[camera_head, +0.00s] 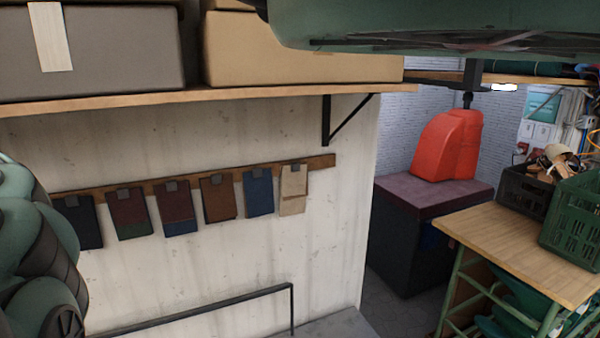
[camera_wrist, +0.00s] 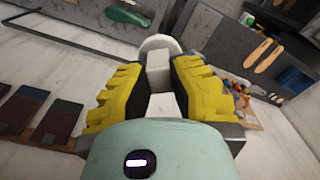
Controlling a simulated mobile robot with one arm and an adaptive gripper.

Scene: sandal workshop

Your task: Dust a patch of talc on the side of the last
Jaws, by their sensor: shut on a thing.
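In the wrist view my gripper (camera_wrist: 158,80), with yellow ribbed pads, is shut on a white thing (camera_wrist: 157,44). Its pale, rounded far end shows beyond the fingertips and a narrow pale strip shows between the pads; I cannot tell for sure what it is. No talc patch is visible. My gripper does not show in the head view.
The head view shows a shelf (camera_head: 150,100) with boxes above hanging leather samples (camera_head: 214,194). A red machine (camera_head: 447,146) stands on a dark cabinet (camera_head: 440,197). At right, a wooden table (camera_head: 520,246) bears a green crate (camera_head: 572,222).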

